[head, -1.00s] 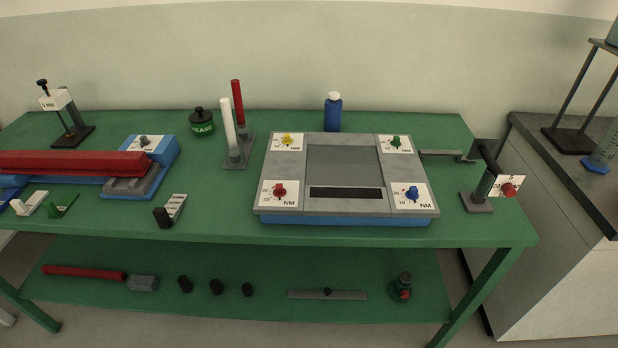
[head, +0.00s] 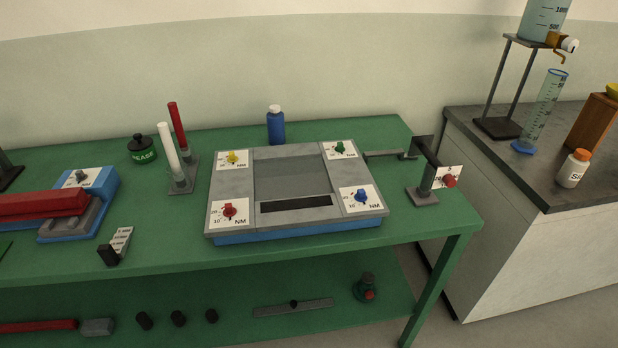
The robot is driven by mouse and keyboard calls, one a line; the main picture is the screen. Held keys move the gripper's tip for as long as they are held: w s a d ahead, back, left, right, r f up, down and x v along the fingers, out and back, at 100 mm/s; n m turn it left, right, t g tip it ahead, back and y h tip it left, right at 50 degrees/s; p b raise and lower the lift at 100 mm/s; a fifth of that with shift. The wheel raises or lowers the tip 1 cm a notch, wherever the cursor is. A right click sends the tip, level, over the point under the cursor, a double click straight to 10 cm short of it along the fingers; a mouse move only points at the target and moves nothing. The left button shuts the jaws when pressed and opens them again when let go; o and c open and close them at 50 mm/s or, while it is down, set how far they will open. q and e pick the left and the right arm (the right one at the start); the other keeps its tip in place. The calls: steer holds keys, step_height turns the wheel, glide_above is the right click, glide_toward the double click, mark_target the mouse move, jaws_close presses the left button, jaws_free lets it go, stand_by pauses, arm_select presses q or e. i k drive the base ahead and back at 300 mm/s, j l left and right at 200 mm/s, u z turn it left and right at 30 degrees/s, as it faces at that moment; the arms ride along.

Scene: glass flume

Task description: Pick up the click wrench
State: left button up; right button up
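Neither of my grippers is in view. I cannot tell for sure which thing is the click wrench. A thin grey bar (head: 385,154) lies at the right back of the green bench, its right end near a dark block. A long red bar (head: 38,205) rests on a blue and grey base (head: 99,185) at the left, cut off by the picture edge. On the lower shelf lies another red bar (head: 38,327) with a grey block (head: 97,327) at its right end.
A dark-topped counter (head: 540,189) with glassware stands at the right.

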mark_target(420, 145)
steer(key=l+u, duration=0.1)
steer(key=u, duration=0.35)
steer(key=l+u, duration=0.15)
steer(key=u, duration=0.3)
steer(key=k+l+u, duration=0.2)
steer(key=l, duration=0.2)
steer(key=l+u, duration=0.2)
steer(key=l, duration=0.25)
steer(key=k+l+u, duration=0.2)
steer(key=l, duration=0.15)
steer(key=l+u, duration=0.2)
steer(key=l, duration=0.2)
steer(key=k+l+u, duration=0.2)
steer(key=k+l, duration=0.05)
steer(key=l, duration=0.1)
